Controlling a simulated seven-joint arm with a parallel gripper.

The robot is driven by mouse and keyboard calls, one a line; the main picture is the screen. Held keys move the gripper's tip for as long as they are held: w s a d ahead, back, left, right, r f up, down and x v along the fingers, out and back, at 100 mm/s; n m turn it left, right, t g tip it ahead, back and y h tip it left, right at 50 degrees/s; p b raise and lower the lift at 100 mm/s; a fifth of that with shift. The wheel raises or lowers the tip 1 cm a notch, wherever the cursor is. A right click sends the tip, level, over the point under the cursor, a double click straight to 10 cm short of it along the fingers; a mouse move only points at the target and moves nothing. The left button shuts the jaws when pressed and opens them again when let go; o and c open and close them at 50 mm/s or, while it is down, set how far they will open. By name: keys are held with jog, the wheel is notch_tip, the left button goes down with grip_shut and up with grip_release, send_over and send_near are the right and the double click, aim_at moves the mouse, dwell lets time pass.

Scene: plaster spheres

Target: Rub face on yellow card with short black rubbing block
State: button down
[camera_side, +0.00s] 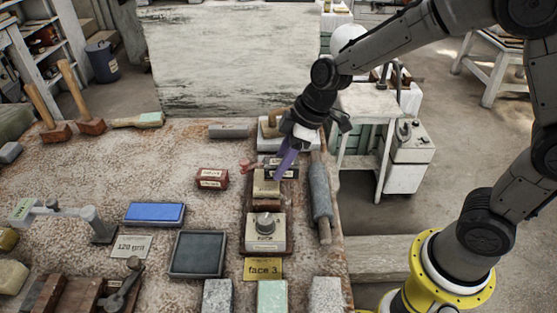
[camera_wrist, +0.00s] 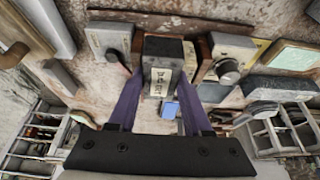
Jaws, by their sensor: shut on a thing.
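A yellow card (camera_side: 262,269) reading "face 3" lies at the front of the bench, just below a pale box with a dark knob (camera_side: 265,232). My gripper (camera_side: 281,168) is behind that box in the side view, with its purple fingers pointing down. In the wrist view my gripper (camera_wrist: 163,95) is shut on a black block with a pale label (camera_wrist: 160,68), one finger on each side. The label's writing is too blurred to read. The black block partly shows beside the fingers in the side view (camera_side: 286,173). I cannot tell whether its underside touches anything.
Red labelled blocks (camera_side: 211,179) lie left of my gripper. A grey cylinder-shaped bar (camera_side: 320,195) lies close on the right, near the bench edge. A blue stone (camera_side: 154,214), a dark slab (camera_side: 197,254) and a "120 grit" card (camera_side: 131,246) lie to the left.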

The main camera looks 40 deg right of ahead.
aim_at(263, 175)
jog(key=shift+w+a+f, duration=0.1)
jog(key=shift+w+a, duration=1.35)
jog(key=shift+a, duration=0.05)
jog(key=shift+s+d+r, duration=0.2)
jog(key=shift+s+d, duration=0.5)
jog(key=shift+d, duration=0.1)
jog(key=shift+s+d, duration=0.75)
jog(key=shift+f, duration=0.1)
jog(key=shift+w+a, duration=0.1)
jog(key=shift+w+a, duration=1.45)
jog(key=shift+a, duration=0.05)
